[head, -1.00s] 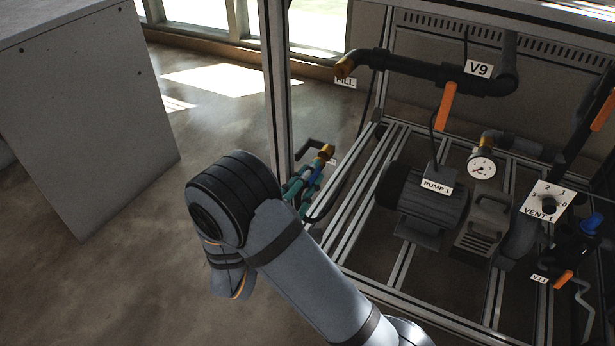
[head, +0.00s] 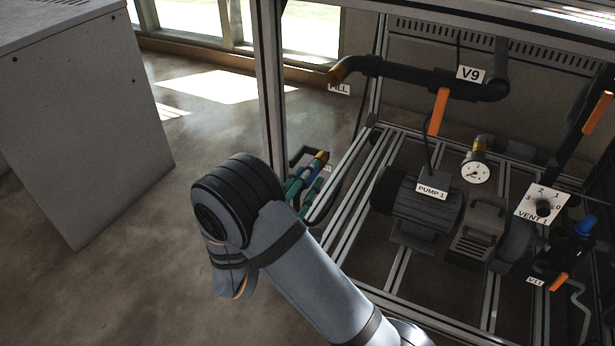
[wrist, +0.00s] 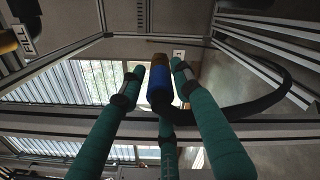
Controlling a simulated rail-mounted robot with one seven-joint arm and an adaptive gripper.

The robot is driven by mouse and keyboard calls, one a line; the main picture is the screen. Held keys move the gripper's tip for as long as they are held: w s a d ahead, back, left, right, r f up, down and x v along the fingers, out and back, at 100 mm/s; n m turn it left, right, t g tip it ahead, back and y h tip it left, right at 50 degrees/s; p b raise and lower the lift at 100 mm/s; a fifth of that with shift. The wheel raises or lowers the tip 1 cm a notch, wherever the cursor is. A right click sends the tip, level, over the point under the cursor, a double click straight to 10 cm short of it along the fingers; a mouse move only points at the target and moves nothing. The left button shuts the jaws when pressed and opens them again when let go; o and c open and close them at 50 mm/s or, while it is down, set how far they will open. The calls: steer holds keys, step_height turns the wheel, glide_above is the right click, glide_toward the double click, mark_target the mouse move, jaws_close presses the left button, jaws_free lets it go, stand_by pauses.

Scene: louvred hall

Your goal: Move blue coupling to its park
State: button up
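The blue coupling (wrist: 159,92) has a brass end (wrist: 160,62) and stands between my gripper's fingers in the wrist view. It also shows small in the head view (head: 314,174), partly hidden by the fingers. My gripper (wrist: 157,78) has three teal fingers with dark bands. The two side fingers flank the coupling with narrow gaps, wider on the left. The third finger lies behind its lower end. The gripper looks open around the coupling. Whether any finger touches it is unclear. A dark bracket (head: 298,155) with a small white label shows beside the coupling; I cannot read the label.
A black hose (wrist: 270,98) curves right from the coupling. The metal frame's rails and post (head: 272,100) stand close to the gripper. Pump 1 (head: 415,205), the V9 pipe (head: 400,70) and orange handles are inside the frame. A grey cabinet (head: 80,130) stands left; floor between is clear.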

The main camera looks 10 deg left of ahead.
steer(key=shift+o, duration=1.4)
steer(key=p+v, duration=0.1)
steer(key=v, duration=0.6)
steer(key=v, duration=1.2)
